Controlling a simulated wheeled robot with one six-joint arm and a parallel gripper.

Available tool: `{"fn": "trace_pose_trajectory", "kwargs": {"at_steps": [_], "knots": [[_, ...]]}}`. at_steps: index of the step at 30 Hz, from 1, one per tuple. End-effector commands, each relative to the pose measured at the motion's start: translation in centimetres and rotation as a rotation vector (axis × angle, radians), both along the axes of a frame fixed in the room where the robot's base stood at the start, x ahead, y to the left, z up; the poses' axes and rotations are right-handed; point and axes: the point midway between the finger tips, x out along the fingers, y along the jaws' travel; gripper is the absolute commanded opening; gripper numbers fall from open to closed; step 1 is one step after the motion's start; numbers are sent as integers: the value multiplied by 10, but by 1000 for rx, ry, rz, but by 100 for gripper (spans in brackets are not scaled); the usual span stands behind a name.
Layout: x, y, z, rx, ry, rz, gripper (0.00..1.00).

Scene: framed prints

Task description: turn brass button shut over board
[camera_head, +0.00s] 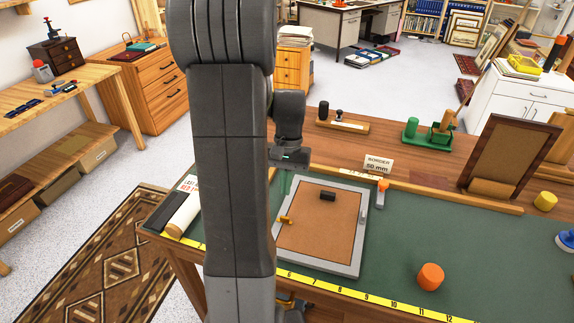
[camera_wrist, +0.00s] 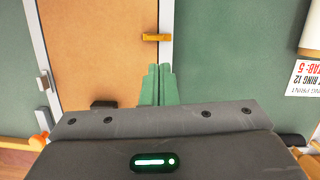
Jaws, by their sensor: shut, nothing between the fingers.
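The brass button (camera_head: 286,220) sits on the side rail of a grey frame (camera_head: 316,268) lying on the green bench mat. In the wrist view the brass button (camera_wrist: 157,37) lies crosswise, from the rail over the edge of the brown board (camera_wrist: 95,40). My gripper (camera_wrist: 159,67) has its green fingers together, with nothing between them. The fingertips appear just below the button in the wrist view, with a visible gap. In the head view my gripper (camera_head: 286,180) is above the frame's far-left corner, and my arm hides part of the left rail.
A dark block (camera_head: 327,196) lies on the board. A grey catch (camera_head: 363,215) is on the opposite rail, near an orange-topped tool (camera_head: 382,188). An orange cylinder (camera_head: 430,276) stands on the mat at right. A white roll (camera_head: 184,214) lies left. The mat right of the frame is mostly clear.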

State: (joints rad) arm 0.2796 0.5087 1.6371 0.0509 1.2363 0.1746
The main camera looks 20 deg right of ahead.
Motion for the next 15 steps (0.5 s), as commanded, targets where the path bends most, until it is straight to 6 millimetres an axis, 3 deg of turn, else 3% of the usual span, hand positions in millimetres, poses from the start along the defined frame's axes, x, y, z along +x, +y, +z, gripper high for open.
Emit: {"fn": "trace_pose_trajectory", "kwargs": {"at_steps": [6,15], "knots": [[10,-5,43,-1,-3,0,0],[15,-8,66,0,0,0,0]]}}
